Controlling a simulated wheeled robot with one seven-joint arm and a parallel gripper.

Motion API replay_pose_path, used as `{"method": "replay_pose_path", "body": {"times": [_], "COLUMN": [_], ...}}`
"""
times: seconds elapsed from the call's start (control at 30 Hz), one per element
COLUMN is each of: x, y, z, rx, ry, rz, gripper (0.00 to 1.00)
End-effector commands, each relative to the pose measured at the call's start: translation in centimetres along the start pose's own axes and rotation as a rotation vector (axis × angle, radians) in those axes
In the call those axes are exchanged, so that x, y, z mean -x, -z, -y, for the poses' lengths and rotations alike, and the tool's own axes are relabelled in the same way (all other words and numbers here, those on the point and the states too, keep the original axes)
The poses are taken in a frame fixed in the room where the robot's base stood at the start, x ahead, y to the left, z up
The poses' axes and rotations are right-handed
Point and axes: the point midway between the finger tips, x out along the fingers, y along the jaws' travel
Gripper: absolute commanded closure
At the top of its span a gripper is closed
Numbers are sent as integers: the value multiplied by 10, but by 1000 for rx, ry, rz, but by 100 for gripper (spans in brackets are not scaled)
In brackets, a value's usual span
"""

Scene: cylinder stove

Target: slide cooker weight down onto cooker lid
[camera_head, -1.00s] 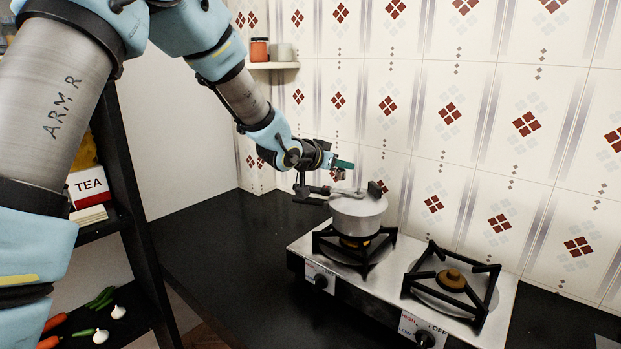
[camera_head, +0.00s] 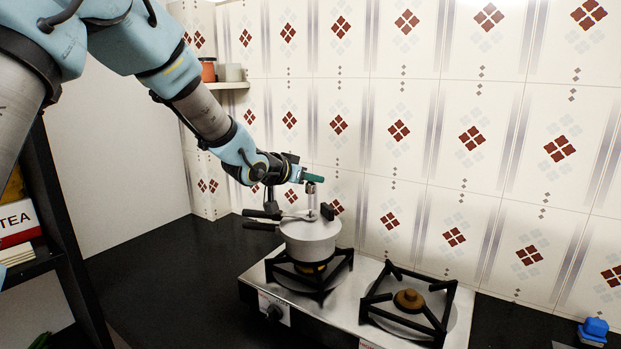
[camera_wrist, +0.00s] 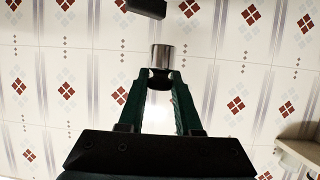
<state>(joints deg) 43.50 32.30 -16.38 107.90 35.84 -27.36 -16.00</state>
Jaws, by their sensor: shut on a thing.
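The cooker (camera_head: 311,246) is a pale metal pot with dark handles, standing on the left burner of the stove. Its lid (camera_head: 296,218) is on top, partly hidden by handles. My gripper (camera_head: 314,179) is above the lid, with green fingers. It is shut on the cooker weight (camera_head: 311,189), a small metal cylinder just below the fingertips. In the wrist view the weight (camera_wrist: 162,57) sits between the two green fingertips (camera_wrist: 160,78). From the head view I cannot tell whether the weight touches the lid's vent.
The right burner (camera_head: 409,300) of the steel stove is empty. A tiled wall (camera_head: 440,150) stands close behind the cooker. A small shelf (camera_head: 228,85) with jars is at the back left. A dark rack (camera_head: 60,235) stands at the left. The black counter (camera_head: 170,270) is clear left of the stove.

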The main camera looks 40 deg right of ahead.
Motion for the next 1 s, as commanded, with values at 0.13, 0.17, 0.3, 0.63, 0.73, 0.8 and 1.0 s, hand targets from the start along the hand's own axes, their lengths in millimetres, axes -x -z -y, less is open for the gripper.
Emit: {"method": "replay_pose_path", "body": {"times": [0.13, 0.17, 0.3, 0.63, 0.73, 0.8, 1.0], "x": [-5, -6, -10, -20, -22, -23, -24], "y": [-12, -14, -24, -47, -53, -56, -58], "z": [0, 0, 0, 0, 0, 0, 0], "rx": [1, 1, 1, 1, 1, 1, 1], "ry": [0, 0, 0, 0, 0, 0, 0], "rz": [0, 0, 0, 0, 0, 0, -1], "gripper": [100, 100, 100, 100, 100, 100, 100]}}
